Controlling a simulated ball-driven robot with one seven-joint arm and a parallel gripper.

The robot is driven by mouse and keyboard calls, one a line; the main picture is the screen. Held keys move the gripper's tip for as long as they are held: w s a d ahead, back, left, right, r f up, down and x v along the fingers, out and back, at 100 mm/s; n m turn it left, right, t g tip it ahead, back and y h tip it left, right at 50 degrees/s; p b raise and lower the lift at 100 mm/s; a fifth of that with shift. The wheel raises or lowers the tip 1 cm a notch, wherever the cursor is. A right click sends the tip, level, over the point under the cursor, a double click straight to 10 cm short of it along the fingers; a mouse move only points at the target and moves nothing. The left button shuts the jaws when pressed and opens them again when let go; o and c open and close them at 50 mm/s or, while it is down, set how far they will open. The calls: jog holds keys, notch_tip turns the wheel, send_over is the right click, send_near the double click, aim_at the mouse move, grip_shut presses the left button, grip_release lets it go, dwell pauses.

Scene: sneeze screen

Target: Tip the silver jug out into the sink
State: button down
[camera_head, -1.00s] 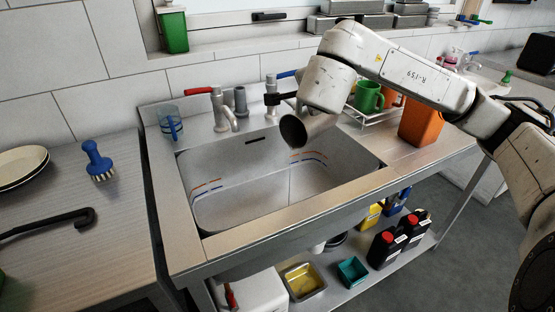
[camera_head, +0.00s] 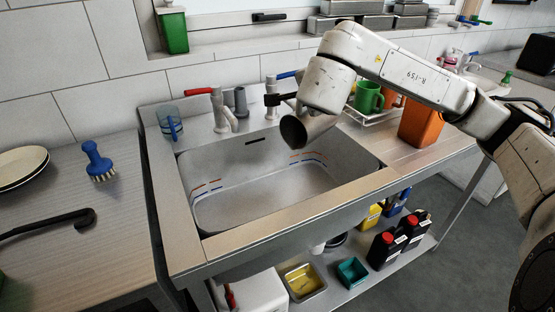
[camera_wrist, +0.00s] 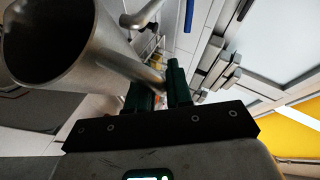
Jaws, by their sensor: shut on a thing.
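The silver jug (camera_head: 318,126) hangs over the back right part of the sink (camera_head: 215,163). It is tipped on its side, its dark round mouth facing left and a little down toward the basin. No stream shows below the mouth now. In the wrist view the jug (camera_wrist: 112,52) fills the upper left, and its dark inside shows no clear contents. My gripper (camera_wrist: 160,80) has its dark green fingers shut on the jug's handle. In the head view my wrist link largely hides the grip. The sink floor looks bare, with orange and blue stripes on its walls.
Red-lever tap (camera_head: 222,108) stands behind the sink, and a blue jug (camera_head: 170,122) is at its back left corner. A green mug (camera_head: 368,97) on a rack and an orange container (camera_head: 420,122) stand right of the sink. The front rim is clear.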

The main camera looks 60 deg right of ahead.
jog(key=shift+s+d+f+m+y+b, duration=0.2)
jog(key=shift+d+m+y, duration=0.1)
jog(key=shift+d+y, duration=0.45)
jog(key=shift+s+d+f+m+y+b, duration=0.1)
jog(key=shift+d+m+y+b, duration=0.25)
jog(key=shift+d, duration=0.55)
jog(key=shift+s+d+f+m+y+b, duration=0.15)
jog(key=shift+d+f+m+y+b, duration=0.1)
jog(key=shift+d+f+y, duration=0.25)
jog(key=shift+s+d+f+m+y+b, duration=0.1)
jog(key=shift+d+f+y+b, duration=0.15)
jog(key=shift+d+f+y, duration=0.6)
jog(key=shift+f+y, duration=0.05)
